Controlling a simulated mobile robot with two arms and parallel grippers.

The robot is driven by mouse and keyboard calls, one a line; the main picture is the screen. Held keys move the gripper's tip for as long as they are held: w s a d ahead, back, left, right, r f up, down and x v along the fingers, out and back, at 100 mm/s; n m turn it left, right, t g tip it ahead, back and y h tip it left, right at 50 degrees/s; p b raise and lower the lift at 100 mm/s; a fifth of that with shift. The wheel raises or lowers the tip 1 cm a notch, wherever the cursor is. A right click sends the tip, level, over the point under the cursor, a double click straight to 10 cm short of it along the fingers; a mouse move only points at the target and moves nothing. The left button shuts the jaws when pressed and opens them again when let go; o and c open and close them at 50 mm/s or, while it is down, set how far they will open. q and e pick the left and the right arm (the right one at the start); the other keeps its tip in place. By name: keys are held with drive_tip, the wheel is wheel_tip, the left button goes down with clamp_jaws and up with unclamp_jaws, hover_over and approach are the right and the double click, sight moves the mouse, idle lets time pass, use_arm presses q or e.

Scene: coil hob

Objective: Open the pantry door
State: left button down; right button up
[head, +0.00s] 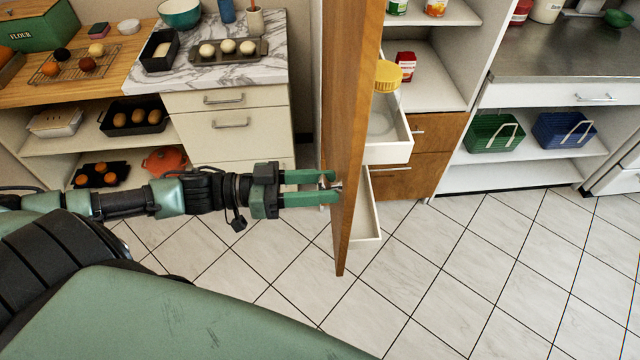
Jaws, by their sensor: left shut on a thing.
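The pantry door (357,110) is a tall brown wooden panel, seen almost edge-on in the middle of the head view. It stands swung out from the pantry, whose white shelves (432,75) show to its right. My left gripper (328,184) comes in from the left and is shut on the metal door handle (334,184) on the door's left face. Its green fingers partly hide the handle. My right gripper is not in view.
White pantry drawers (388,150) stick out just behind the door; a yellow-lidded jar (386,85) stands in the upper one. A marble-topped counter (215,60) stands at left. The tiled floor (450,270) is clear.

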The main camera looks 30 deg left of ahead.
use_arm(q)
drive_tip(key=c, duration=0.8)
unclamp_jaws()
drive_tip(key=v, duration=0.7)
drive_tip(key=shift+s+a+p, duration=0.25)
drive_tip(key=shift+a+p, duration=0.1)
drive_tip(key=shift+p, duration=0.05)
drive_tip(key=shift+f, duration=0.1)
